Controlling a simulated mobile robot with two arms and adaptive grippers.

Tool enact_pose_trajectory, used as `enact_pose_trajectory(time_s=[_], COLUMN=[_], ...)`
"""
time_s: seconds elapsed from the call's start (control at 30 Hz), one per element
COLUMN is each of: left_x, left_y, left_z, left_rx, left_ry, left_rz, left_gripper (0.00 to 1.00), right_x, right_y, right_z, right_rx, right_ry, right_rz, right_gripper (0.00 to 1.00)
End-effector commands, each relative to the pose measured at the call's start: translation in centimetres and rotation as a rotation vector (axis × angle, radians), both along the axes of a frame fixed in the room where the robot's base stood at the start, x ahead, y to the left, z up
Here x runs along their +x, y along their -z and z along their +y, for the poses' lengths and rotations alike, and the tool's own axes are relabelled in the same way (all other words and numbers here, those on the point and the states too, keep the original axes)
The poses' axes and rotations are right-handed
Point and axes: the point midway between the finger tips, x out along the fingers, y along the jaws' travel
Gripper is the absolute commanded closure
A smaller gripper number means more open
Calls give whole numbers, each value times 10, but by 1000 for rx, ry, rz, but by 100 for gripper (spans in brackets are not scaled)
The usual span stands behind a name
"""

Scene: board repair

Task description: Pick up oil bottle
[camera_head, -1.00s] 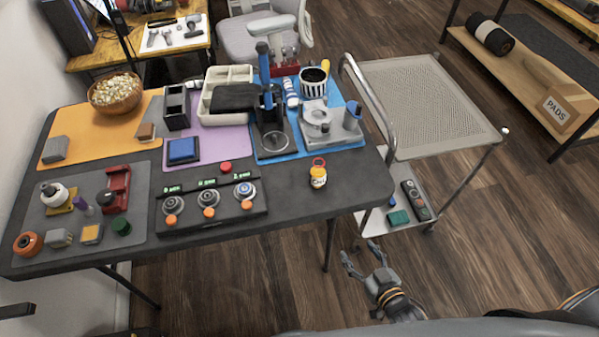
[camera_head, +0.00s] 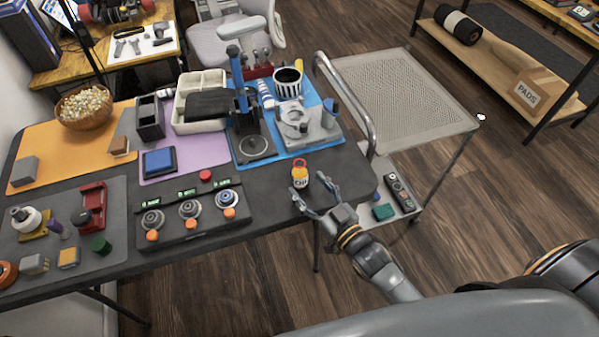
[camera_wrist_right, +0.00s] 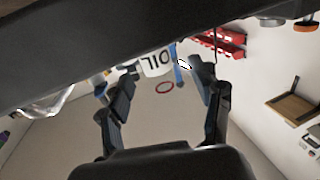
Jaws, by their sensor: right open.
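The oil bottle (camera_head: 300,179) is a small white and yellow bottle with a red ring at its top. It stands upright near the front right edge of the dark table (camera_head: 270,186). My right gripper (camera_head: 316,194) is open at the table's front edge, with its fingers just in front of and to the right of the bottle. In the right wrist view, the bottle's OIL label (camera_wrist_right: 157,66) shows upside down between the spread fingers of the right gripper (camera_wrist_right: 152,80). The bottle is not gripped. My left gripper is not in view.
A panel with several dials (camera_head: 190,219) lies left of the bottle. A blue mat (camera_head: 262,150) with tools and a striped cup (camera_head: 287,82) is behind it. A metal cart (camera_head: 400,100) stands to the right, a green block (camera_head: 383,212) on its lower shelf.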

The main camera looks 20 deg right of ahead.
Motion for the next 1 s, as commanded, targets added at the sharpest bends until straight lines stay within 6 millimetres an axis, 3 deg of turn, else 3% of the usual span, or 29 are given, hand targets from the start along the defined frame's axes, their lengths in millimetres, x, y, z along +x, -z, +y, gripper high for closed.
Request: enact_pose_trajectory(time_s=[0.3,0.63,0.93,1.0], left_x=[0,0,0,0], left_y=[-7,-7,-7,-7], left_z=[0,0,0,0], left_rx=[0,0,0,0], left_ry=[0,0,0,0], left_rz=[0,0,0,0], left_gripper=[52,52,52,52], right_x=[43,50,50,50], right_y=[-3,-2,-2,-3], right_z=[8,10,10,10], right_rx=[2,1,0,1], right_ry=[0,0,0,0], right_rz=[-2,0,0,-2], right_gripper=[35,35,96,97])
